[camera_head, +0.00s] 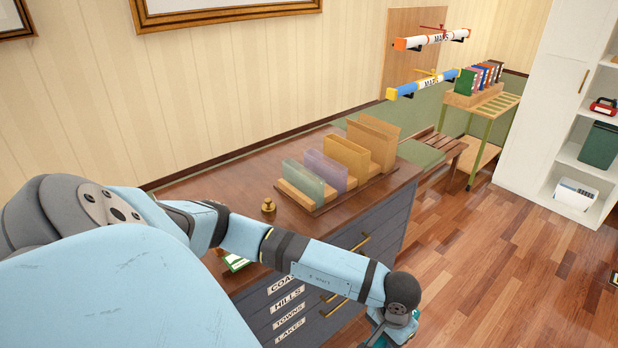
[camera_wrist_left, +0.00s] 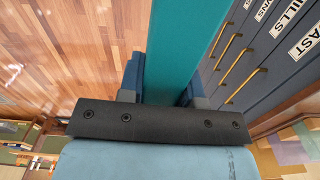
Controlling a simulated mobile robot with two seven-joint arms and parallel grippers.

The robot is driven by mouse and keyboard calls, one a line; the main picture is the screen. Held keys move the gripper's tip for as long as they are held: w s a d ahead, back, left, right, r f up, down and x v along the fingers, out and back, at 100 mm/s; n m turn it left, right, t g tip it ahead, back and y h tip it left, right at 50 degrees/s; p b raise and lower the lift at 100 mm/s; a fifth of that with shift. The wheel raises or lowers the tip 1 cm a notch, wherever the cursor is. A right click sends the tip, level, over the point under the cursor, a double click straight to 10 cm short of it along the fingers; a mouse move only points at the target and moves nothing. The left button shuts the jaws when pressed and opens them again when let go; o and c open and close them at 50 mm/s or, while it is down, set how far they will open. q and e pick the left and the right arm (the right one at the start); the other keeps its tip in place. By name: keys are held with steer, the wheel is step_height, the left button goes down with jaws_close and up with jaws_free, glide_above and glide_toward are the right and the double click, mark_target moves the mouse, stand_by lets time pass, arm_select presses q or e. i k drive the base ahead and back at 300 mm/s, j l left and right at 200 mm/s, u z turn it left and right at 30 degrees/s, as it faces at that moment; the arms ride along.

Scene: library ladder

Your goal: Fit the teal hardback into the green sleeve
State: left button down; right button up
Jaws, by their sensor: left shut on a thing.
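The teal hardback (camera_wrist_left: 185,42) is held in my left gripper (camera_wrist_left: 164,88), which is shut on it; the book extends away between the fingers in the left wrist view. In the head view my left gripper (camera_head: 398,338) is low at the bottom edge, in front of the drawer cabinet and mostly cut off; only slivers of teal show there. The green sleeve (camera_head: 303,182), translucent and upright, is the nearest of several sleeves in a wooden rack on the cabinet top. The gripper is apart from it, lower and to the right. My right gripper is not in view.
Purple (camera_head: 326,168) and orange (camera_head: 346,158) sleeves stand beyond the green one. A brass object (camera_head: 268,206) sits left of the rack on the cabinet top (camera_head: 240,200). A green-and-white item (camera_head: 235,263) lies partly behind my arm. The floor (camera_head: 490,270) at right is clear.

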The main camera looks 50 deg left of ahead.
mark_target(304, 180)
steer(key=i+l+u, duration=0.1)
steer(key=i+u, duration=0.35)
steer(key=i+l+u, duration=0.2)
steer(key=u, duration=0.25)
steer(key=i+l+u, duration=0.55)
steer(key=l+u, duration=0.35)
steer(key=j, duration=0.1)
